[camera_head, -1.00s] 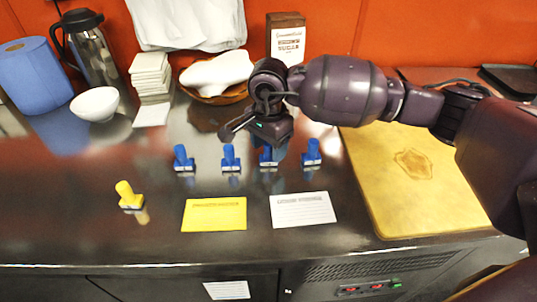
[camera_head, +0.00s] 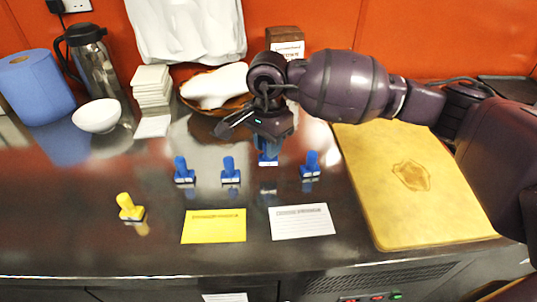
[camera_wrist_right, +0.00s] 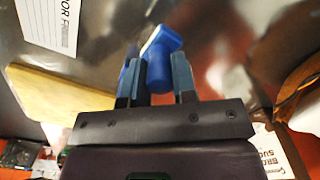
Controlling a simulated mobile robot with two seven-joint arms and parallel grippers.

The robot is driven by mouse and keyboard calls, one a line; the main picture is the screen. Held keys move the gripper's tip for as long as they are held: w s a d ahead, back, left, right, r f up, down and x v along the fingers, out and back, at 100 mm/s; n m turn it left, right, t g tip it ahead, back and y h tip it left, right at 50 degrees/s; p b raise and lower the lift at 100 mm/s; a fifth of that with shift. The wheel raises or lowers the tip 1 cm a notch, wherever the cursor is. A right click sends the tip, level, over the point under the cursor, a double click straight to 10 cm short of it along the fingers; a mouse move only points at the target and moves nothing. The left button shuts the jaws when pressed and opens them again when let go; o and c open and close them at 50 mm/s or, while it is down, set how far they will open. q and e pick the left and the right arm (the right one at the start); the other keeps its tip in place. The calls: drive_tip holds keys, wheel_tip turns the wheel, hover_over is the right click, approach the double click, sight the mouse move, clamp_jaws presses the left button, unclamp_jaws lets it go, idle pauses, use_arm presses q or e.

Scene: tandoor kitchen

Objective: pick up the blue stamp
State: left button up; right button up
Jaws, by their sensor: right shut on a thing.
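Several blue stamps with upright handles are on the dark metal counter. My right gripper (camera_head: 268,143) points down and is shut on one blue stamp (camera_head: 268,157), held a little above the counter. In the right wrist view this stamp (camera_wrist_right: 158,60) sits between the two fingers. The other blue stamps stand in a row: the far left one (camera_head: 184,170), the one beside it (camera_head: 230,170) and the right one (camera_head: 310,165). My left gripper is not in view.
A yellow stamp (camera_head: 129,208) stands at the left front. A yellow card (camera_head: 214,226) and a white card (camera_head: 302,221) lie in front of the row. A yellow board (camera_head: 430,215) lies at right. A bowl (camera_head: 97,116), stacked napkins (camera_head: 152,87) and a basket (camera_head: 238,104) are behind.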

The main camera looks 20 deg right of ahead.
wheel_tip(320, 180, up, 16)
drive_tip(key=p, duration=0.1)
